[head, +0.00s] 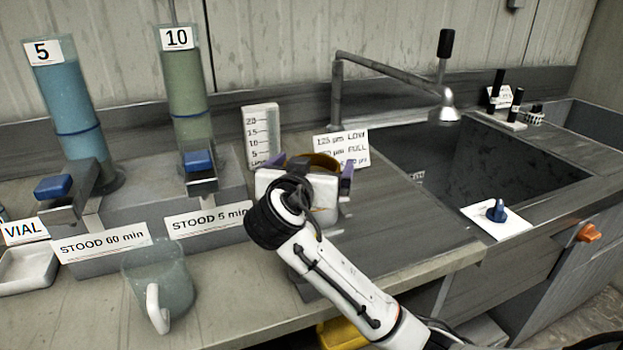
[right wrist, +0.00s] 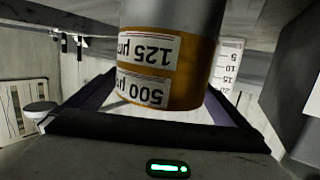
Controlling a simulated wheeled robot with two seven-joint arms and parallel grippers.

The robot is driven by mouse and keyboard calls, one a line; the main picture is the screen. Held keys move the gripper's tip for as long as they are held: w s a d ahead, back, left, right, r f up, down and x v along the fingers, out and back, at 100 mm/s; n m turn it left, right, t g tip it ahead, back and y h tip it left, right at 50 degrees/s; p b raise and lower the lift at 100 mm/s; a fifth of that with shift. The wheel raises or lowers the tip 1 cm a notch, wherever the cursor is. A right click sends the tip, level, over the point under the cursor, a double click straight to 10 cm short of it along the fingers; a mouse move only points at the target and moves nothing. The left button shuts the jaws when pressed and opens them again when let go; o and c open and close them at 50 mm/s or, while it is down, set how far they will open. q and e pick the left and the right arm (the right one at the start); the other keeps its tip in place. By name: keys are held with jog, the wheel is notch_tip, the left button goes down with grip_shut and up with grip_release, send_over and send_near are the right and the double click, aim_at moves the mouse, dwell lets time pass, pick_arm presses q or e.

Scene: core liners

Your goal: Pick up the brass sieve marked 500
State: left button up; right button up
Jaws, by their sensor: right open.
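The brass sieve marked 500 (right wrist: 143,90) shows in the right wrist view, where its label reads upside down. It is stacked with another brass sieve marked 125 (right wrist: 150,48), whose label is also upside down. In the head view, only a brass rim (head: 325,161) shows above my right gripper, which hides the rest of the stack. My right gripper (head: 312,166) is open, with its purple-edged fingers on either side of the stack. The fingers also show in the right wrist view (right wrist: 165,100). I cannot tell whether they touch the brass. My left gripper is not in view.
A white scale block (head: 262,135) and a label card (head: 341,148) stand close behind the stack. A sink (head: 470,165) with a tap (head: 390,75) lies to the right. Two tall cylinders (head: 68,100) (head: 186,95) and a jug (head: 158,280) stand to the left.

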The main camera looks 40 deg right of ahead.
jog(key=shift+x, duration=1.3)
jog(key=c, duration=1)
jog(key=shift+r, duration=0.15)
jog(key=shift+c, duration=0.2)
